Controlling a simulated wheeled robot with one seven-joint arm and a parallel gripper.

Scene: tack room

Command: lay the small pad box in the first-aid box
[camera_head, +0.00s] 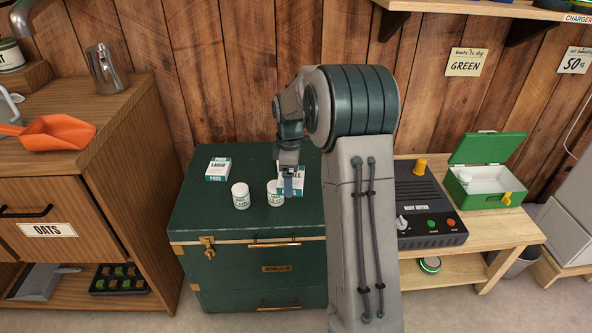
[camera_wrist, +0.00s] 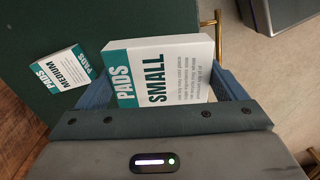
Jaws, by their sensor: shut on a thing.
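The small pad box (camera_head: 299,180), white and teal and marked SMALL, is in my gripper (camera_head: 288,186) over the green trunk. In the wrist view the small pad box (camera_wrist: 165,70) sits between both fingers of my gripper (camera_wrist: 165,85), its label facing the camera. I cannot tell how far it is above the trunk top. The first-aid box (camera_head: 487,200) is green with a yellow latch, and stands with its lid open on the wooden bench at right. A small white item shows inside at its left; part of its floor looks clear.
A medium pad box (camera_wrist: 62,72) shows in the wrist view. A dark control unit (camera_head: 430,205) stands left of the first-aid box.

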